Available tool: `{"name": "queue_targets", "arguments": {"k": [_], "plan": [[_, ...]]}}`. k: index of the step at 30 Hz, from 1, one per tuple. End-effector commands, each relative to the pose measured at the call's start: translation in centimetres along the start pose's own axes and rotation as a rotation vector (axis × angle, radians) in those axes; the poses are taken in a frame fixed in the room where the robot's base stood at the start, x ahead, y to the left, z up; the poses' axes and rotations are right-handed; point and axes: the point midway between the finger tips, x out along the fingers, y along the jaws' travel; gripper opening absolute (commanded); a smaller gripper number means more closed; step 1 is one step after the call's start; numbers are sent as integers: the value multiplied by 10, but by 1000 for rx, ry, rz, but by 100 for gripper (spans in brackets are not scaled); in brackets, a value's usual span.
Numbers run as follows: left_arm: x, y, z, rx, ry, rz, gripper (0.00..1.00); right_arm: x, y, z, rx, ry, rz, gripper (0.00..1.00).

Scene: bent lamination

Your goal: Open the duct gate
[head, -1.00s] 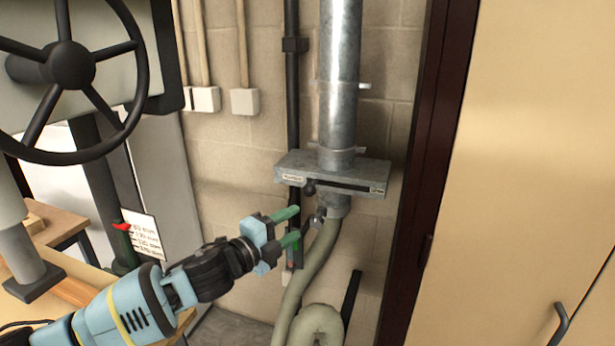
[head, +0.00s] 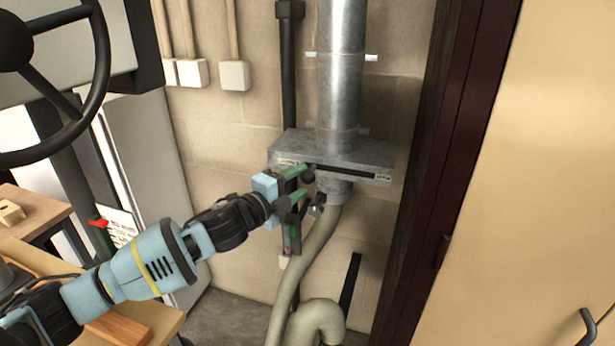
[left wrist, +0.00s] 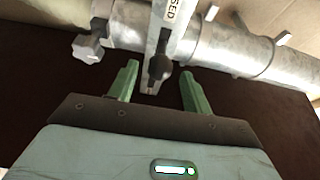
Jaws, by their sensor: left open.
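The duct gate (head: 345,152) is a flat grey metal box across a vertical metal duct (head: 340,85). A dark slot runs along its front, and a small dark knob (head: 308,177) sits near the slot's left end. In the left wrist view the knob (left wrist: 159,68) stands beside a label ending in "SED". My left gripper (head: 302,183) is open just at the gate's front left. In the left wrist view its green fingers (left wrist: 159,82) lie either side of the knob, apart from it. My right gripper is out of view.
A ribbed hose (head: 305,262) hangs below the gate. A black vertical pipe (head: 289,75) runs on the block wall behind. A handwheel machine (head: 92,105) stands at left above a wooden bench (head: 25,225). A beige cabinet door (head: 545,150) fills the right.

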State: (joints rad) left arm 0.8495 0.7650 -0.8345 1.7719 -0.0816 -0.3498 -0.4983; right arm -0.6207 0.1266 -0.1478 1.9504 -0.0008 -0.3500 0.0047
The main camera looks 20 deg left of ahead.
Motion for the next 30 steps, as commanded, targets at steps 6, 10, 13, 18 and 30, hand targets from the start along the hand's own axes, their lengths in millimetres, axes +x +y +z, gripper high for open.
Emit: {"name": "queue_targets", "arguments": {"k": [6, 10, 13, 18, 30], "plan": [[27, -1, 0, 0, 1, -1, 49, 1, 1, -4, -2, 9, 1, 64], [35, -1, 0, 0, 0, -1, 49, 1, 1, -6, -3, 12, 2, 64], [38, 0, -1, 0, 1, 0, 49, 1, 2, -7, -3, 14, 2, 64], [39, 1, 0, 1, 1, 1, 49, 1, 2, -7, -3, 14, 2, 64], [38, 1, 0, 1, 1, 1, 10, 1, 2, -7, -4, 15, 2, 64]]}}
